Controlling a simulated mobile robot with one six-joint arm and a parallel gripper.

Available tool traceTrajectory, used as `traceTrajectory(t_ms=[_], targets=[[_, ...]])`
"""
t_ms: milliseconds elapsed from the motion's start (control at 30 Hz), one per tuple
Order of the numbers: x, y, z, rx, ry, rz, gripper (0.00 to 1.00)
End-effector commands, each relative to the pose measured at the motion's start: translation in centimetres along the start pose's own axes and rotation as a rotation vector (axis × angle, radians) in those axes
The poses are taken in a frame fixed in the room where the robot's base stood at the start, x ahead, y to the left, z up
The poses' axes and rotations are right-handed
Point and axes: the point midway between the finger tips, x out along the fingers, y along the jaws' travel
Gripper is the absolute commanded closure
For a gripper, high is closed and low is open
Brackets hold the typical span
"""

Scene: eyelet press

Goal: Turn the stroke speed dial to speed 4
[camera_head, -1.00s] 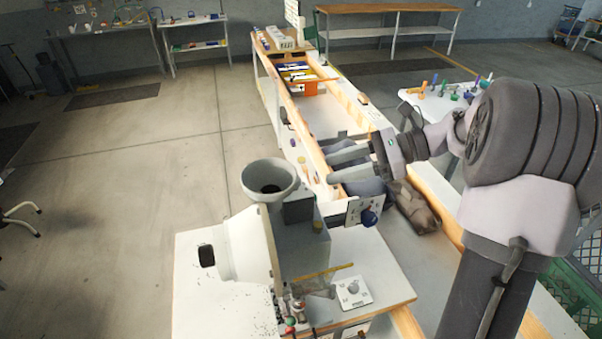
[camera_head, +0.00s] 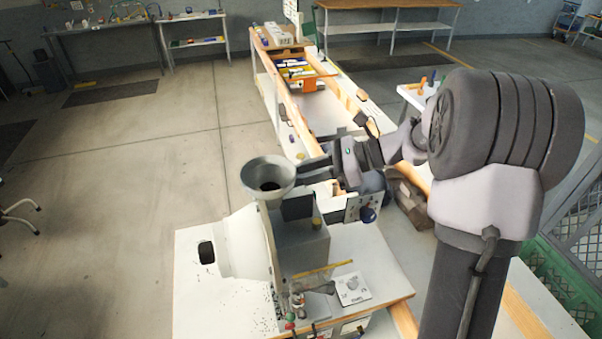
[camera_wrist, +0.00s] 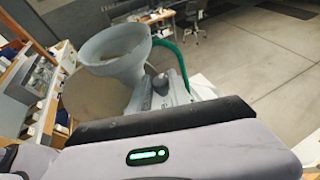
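The eyelet press (camera_head: 248,245) stands on a white-topped table, with a grey funnel (camera_head: 268,172) on top. A white plate with a grey round knob (camera_head: 352,285) lies on the table at the press's front right. A blue knob (camera_head: 368,214) sits on an upright white panel (camera_head: 352,208) behind it. I cannot read the markings on either, nor tell which is the stroke speed dial. My gripper (camera_head: 312,172) is open and empty, beside the funnel and above the panel, touching neither knob. The wrist view shows the funnel (camera_wrist: 115,50) but neither knob clearly.
A green crate (camera_head: 560,280) is at the lower right. The floor at left is open.

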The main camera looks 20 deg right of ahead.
Motion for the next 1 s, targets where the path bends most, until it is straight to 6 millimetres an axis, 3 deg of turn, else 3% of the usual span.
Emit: traceTrajectory(t_ms=[367, 1000], targets=[[0.05, 0.10, -0.11, 0.021, -0.001, -0.054, 1.00], [0.29, 0.81, -0.06, 0.197, -0.001, -0.481, 1.00]])
